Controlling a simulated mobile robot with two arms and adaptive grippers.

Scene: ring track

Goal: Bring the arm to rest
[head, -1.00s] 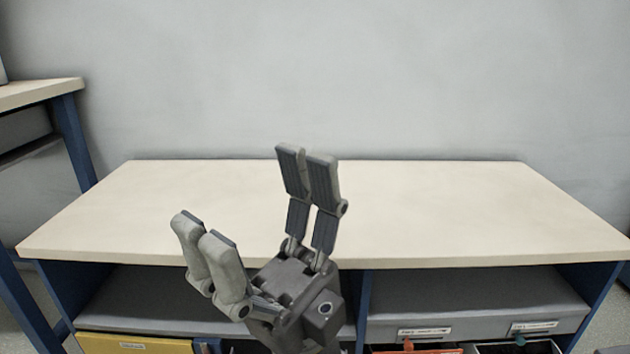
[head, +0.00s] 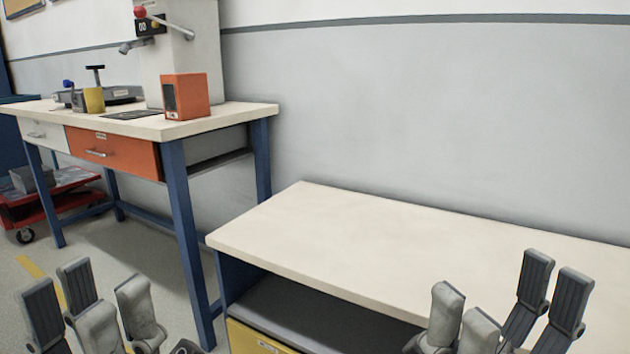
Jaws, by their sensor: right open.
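My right gripper (head: 508,308) is at the lower right of the head view, in front of the low cream-topped bench (head: 330,240). Its fingers point up and stand apart, with nothing between them. My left gripper (head: 92,310) is at the lower left, over the floor. Its fingers also point up and stand apart, with nothing seen between them. The lower parts of both grippers and the arms behind them are cut off by the bottom edge.
A taller workbench (head: 225,115) with blue legs and an orange drawer (head: 113,151) stands at the left. It carries an orange box (head: 186,97), a yellow cup (head: 94,100) and a machine (head: 185,50). A red cart (head: 55,195) is at far left. The low bench's visible top is bare.

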